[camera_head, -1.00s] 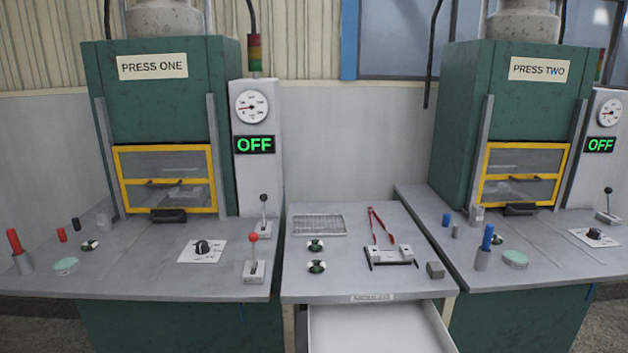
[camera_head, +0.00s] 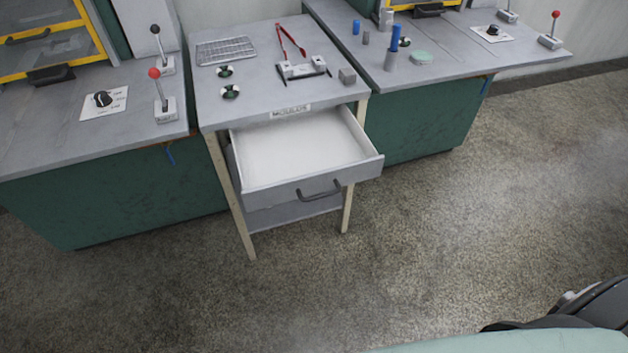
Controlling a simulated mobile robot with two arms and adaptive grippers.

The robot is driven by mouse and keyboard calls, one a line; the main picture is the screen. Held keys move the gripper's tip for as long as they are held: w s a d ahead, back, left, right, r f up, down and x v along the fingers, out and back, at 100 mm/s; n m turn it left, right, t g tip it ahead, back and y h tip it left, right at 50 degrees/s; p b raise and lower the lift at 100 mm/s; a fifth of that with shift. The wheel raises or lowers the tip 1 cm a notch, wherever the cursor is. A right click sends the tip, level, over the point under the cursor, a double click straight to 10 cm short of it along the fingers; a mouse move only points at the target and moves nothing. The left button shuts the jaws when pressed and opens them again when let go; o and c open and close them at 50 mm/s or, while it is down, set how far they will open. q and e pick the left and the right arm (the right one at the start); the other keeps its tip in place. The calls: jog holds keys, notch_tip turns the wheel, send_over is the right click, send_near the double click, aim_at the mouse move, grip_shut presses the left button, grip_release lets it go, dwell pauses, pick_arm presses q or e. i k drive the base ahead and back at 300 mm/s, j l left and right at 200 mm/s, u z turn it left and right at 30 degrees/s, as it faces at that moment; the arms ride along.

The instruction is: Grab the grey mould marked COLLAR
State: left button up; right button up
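A light grey block with dark side handles (camera_head: 303,68) lies on the middle table, in front of the red tongs. It looks like a mould, but no marking on it can be read, so I cannot tell whether it says COLLAR. The drawer (camera_head: 332,185) under the table, labelled MOULDS, stands open, and its white inside looks empty. Neither of my grippers is in view.
The open drawer juts over clear floor (camera_head: 420,240).

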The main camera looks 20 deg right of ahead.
aim_at(317, 64)
jog(key=u, duration=0.2)
jog(key=i+l+u, duration=0.1)
jog(key=l+u, duration=0.85)
jog(key=i+l, duration=0.05)
jog(key=l, duration=0.05)
